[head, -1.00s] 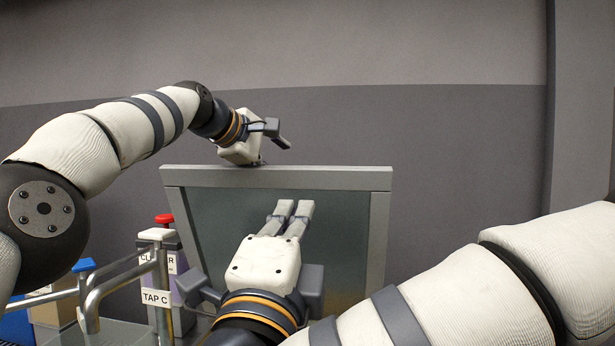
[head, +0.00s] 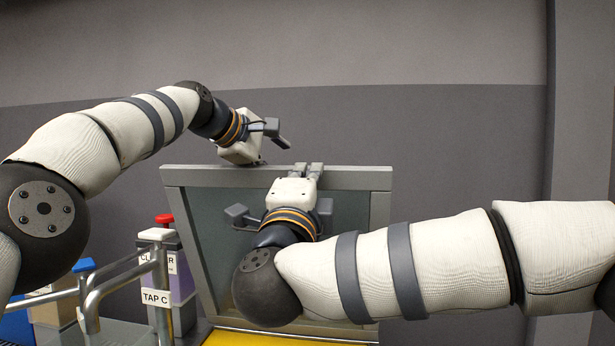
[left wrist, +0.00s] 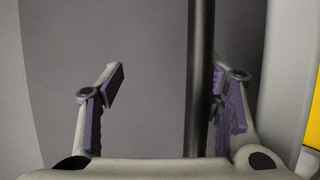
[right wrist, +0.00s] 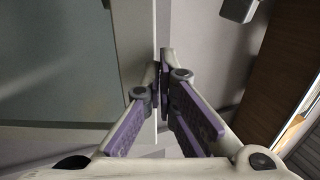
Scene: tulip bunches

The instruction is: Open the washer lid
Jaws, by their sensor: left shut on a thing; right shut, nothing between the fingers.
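The washer lid (head: 350,178) stands raised, a grey frame around a dark glass panel. My left gripper (head: 279,132) is at the lid's top edge, its fingers partly hidden. Whether the bar belongs to the lid I cannot tell. My right gripper (head: 308,170) is shut and empty, fingertips at the lid's top edge. In the right wrist view its closed fingers (right wrist: 160,68) are beside the lid's frame (right wrist: 136,45).
A yellow surface (head: 285,339) shows below the lid. The wall (head: 470,130) behind is bare.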

